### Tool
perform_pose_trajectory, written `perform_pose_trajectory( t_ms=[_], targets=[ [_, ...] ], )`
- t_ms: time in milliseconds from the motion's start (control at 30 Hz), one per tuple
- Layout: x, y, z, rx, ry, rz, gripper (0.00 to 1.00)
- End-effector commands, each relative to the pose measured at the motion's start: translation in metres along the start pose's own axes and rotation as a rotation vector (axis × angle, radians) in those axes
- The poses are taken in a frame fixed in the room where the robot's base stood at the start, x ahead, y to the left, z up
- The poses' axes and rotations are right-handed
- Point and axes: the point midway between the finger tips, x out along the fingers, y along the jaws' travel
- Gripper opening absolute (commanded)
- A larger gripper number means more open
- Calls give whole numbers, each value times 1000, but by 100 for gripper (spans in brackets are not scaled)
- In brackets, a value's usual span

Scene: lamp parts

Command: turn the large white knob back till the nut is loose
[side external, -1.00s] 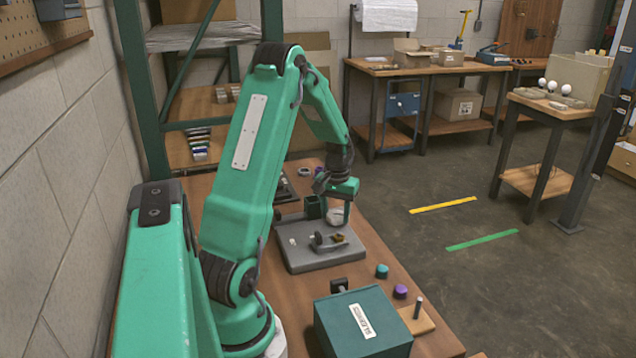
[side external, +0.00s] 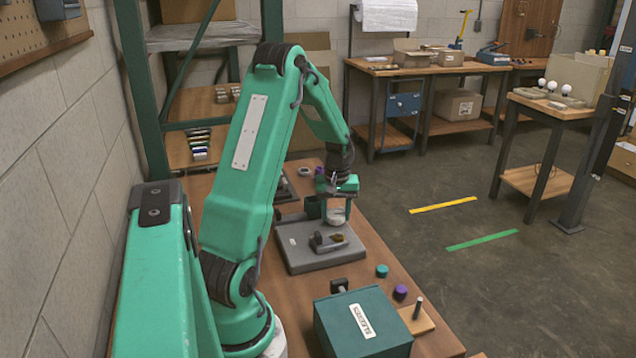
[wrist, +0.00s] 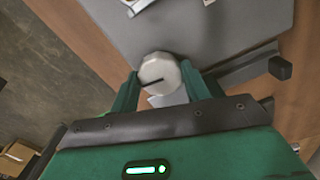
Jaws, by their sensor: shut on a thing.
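The large white knob (wrist: 160,74) sits between my gripper's fingers in the wrist view, with a dark pointer line across its face. My gripper (wrist: 160,84) is shut on it, one finger at each side. In the side view the white knob (side external: 336,216) shows below my gripper (side external: 337,206), at the far right part of the grey base plate (side external: 310,262). A small dark fitting with a brass-coloured piece (side external: 338,238) lies nearer on the plate. I cannot make out the nut.
A teal box with a white label (side external: 362,325) stands at the bench's near end. Beside it are a teal cap (side external: 382,271), a purple cap (side external: 400,291) and a wooden block with a peg (side external: 424,322). The bench's right edge is close to the plate.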

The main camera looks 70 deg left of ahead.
Motion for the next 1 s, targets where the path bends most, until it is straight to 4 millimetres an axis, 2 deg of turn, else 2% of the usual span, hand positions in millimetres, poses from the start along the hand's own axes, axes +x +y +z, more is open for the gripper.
perform_pose_trajectory(
  t_ms=[67, 100, 200, 633, 767, 1000],
  targets=[
    [-2, 0, 0, 0, -2, -1, 24],
    [-2, 0, 0, 0, -1, -1, 50],
    [-1, 0, 0, 1, -1, 0, 68],
    [-5, 0, 0, 1, 1, 1, 68],
    [-15, 0, -1, 1, 3, 1, 68],
    [-45, 0, -1, 1, 4, 2, 68]
  ],
)
